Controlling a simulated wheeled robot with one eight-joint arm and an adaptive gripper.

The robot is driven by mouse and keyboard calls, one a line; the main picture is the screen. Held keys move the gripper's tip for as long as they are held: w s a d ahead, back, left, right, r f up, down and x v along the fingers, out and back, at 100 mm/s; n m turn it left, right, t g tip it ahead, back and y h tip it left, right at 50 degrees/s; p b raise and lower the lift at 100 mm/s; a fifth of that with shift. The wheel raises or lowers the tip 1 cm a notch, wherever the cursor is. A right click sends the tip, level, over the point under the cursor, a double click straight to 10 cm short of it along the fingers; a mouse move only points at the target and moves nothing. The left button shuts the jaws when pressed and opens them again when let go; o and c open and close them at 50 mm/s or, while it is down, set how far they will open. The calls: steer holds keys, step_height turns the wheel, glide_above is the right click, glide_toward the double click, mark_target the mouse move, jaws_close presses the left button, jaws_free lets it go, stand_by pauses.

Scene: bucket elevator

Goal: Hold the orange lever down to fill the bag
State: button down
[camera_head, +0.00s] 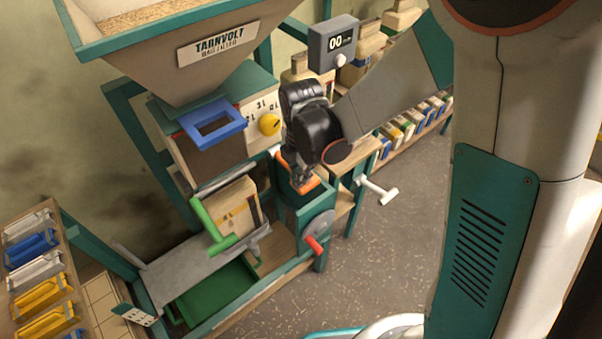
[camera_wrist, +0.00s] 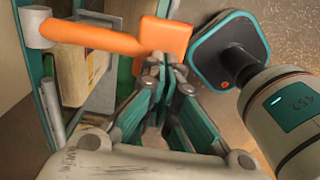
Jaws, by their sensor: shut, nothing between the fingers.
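The orange lever (camera_head: 308,186) sticks out from the machine's right side, with a bar and a flat square end. In the wrist view the lever (camera_wrist: 95,38) runs from a white pivot at left to its wide end. My gripper (camera_head: 300,184) is at that end, fingers together and empty. In the wrist view the fingertips (camera_wrist: 161,64) are at the lower edge of the flat end; I cannot tell if they press on it. The tan bag (camera_head: 236,208) stands upright in the machine below the brown-fronted box; its fill is hidden. It shows partly in the wrist view (camera_wrist: 78,68).
A hopper (camera_head: 180,48) of grain is above. A display (camera_head: 333,44) reads 00. A green lever (camera_head: 208,222), a red-handled crank wheel (camera_head: 318,232) and a white T-handle (camera_head: 378,191) are nearby. Racks stand at left and back right. The floor (camera_head: 375,260) at right is clear.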

mark_target(302, 193)
steer(key=shift+s+d+f+t+y+b, duration=0.15)
steer(key=shift+f+t+y+b, duration=0.35)
steer(key=shift+f+b, duration=0.4)
steer(key=shift+s+f+b, duration=0.1)
steer(key=shift+f+b, duration=0.55)
steer(key=shift+f, duration=0.05)
step_height(302, 193, down, 4)
steer(key=b, duration=0.3)
steer(key=shift+w+a+f+b, duration=0.15)
steer(key=shift+w+f+b, duration=0.05)
steer(key=shift+f+b, duration=0.45)
steer(key=shift+w+a+f+b, duration=0.1)
steer(key=shift+w+f+b, duration=0.05)
steer(key=shift+f+b, duration=0.45)
steer(key=shift+r, duration=0.15)
stand_by(2.6)
